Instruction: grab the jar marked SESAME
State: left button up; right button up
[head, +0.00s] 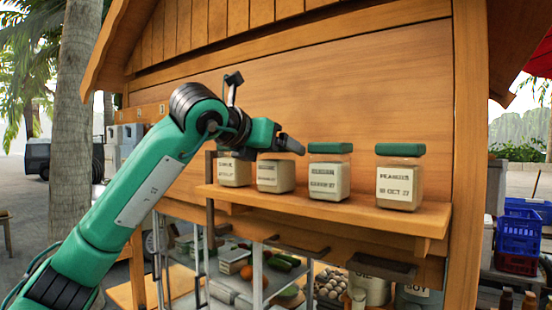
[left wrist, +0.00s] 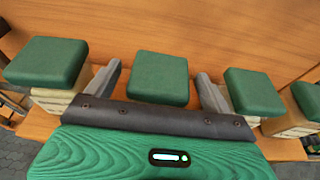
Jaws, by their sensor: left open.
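Several clear jars with green lids stand in a row on a wooden shelf (head: 300,205). The rightmost jar (head: 399,180) reads PEANUTS. The labels of the leftmost jar (head: 235,172), the second jar (head: 275,177) and the third jar (head: 329,178) are too blurred to read surely, so I cannot tell which is SESAME. My left gripper (head: 272,148) is open at the second jar and hides its lid in the head view. In the left wrist view, its fingers (left wrist: 158,76) stand either side of a green lid (left wrist: 158,92), not closed on it. My right gripper is out of view.
A wooden wall (head: 310,90) rises close behind the jars, and a post (head: 466,150) stands at the right. Neighbouring lids (left wrist: 46,61) and (left wrist: 255,92) flank the fingers closely. Below the shelf are produce trays and containers.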

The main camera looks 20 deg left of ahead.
pick_arm(q)
jog(key=shift+p+x, duration=0.55)
jog(key=shift+x, duration=1.05)
jog(key=shift+s, duration=0.1)
jog(key=shift+r, duration=0.1)
jog(key=c, duration=1.3)
jog(key=shift+o, duration=0.2)
